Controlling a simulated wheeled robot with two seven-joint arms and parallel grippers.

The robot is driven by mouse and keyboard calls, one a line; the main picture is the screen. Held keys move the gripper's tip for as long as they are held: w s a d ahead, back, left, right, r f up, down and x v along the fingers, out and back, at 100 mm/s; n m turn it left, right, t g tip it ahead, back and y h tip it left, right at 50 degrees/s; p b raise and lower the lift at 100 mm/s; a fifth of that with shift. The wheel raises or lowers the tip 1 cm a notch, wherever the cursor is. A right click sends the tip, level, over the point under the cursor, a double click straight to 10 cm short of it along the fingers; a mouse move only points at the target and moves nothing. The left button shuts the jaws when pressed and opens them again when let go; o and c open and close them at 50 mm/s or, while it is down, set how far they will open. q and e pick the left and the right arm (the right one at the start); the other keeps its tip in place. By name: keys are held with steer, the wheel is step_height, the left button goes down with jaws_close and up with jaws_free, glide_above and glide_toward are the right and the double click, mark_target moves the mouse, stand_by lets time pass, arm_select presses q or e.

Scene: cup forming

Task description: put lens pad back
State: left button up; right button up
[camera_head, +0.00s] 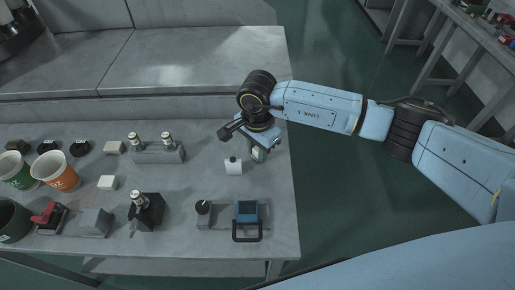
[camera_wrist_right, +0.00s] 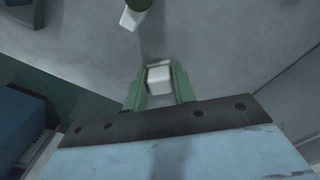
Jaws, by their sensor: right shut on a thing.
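My right gripper (camera_head: 257,155) comes in from the right and points down over the right end of the table. In the right wrist view its green fingers (camera_wrist_right: 158,88) are shut on a small white block (camera_wrist_right: 159,76), which I take to be the lens pad. In the head view the wrist and fingers hide most of it. My left gripper is not in view.
The grey table (camera_head: 180,220) holds a metal block with two fittings (camera_head: 158,152), a white block (camera_head: 108,182), a cream block (camera_head: 114,147), a blue-topped device (camera_head: 247,212), a dark-knobbed box (camera_head: 204,212) and an orange cup (camera_head: 55,170). The table's right edge is close to the gripper.

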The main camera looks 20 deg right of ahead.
mark_target(257, 149)
steer(key=shift+f, duration=0.15)
steer(key=o, duration=0.9)
step_height(257, 149, up, 12)
steer(key=shift+r, duration=0.2)
